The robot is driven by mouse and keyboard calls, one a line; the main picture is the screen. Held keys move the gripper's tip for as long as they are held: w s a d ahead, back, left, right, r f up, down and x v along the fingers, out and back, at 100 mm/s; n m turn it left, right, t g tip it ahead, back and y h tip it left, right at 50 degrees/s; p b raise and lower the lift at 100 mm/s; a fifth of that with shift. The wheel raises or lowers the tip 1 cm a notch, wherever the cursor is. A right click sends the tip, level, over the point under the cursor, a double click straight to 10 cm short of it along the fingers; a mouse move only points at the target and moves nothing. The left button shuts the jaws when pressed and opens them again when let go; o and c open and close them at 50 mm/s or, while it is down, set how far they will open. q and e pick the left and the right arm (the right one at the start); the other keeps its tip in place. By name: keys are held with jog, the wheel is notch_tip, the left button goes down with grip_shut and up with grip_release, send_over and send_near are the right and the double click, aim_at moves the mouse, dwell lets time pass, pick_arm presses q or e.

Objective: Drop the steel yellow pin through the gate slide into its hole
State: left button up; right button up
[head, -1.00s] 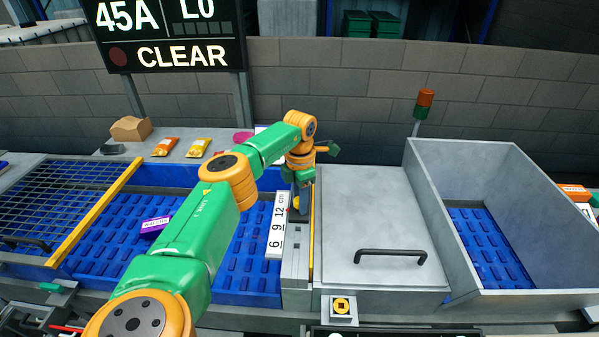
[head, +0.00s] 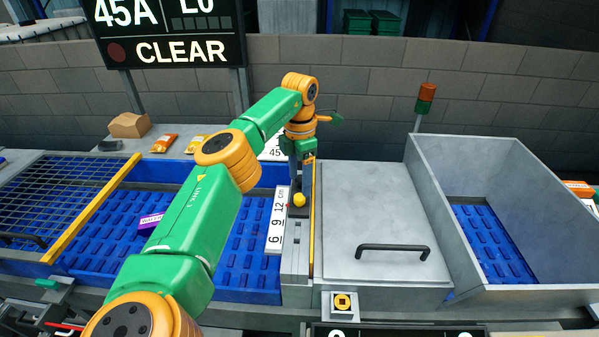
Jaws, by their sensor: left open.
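The pin's round yellow head (head: 299,200) shows at the back of the gate slide (head: 295,258), by a dark block. Its steel shank is hidden, so I cannot tell how deep it sits. My left gripper (head: 298,178) is open just above and behind the yellow head, pointing down, with no pin between its fingers. A white scale strip (head: 277,225) marked 6, 9, 12 lies along the left of the slide. My right gripper is not in view.
A grey lid (head: 375,210) with a black handle lies right of the slide, then a grey-walled bin (head: 520,180). A blue ribbed bed (head: 110,225) with a purple packet (head: 150,221) is at left. Small packets (head: 164,143) lie on the back ledge.

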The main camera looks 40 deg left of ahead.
pick_arm(q)
jog(key=shift+r, duration=0.5)
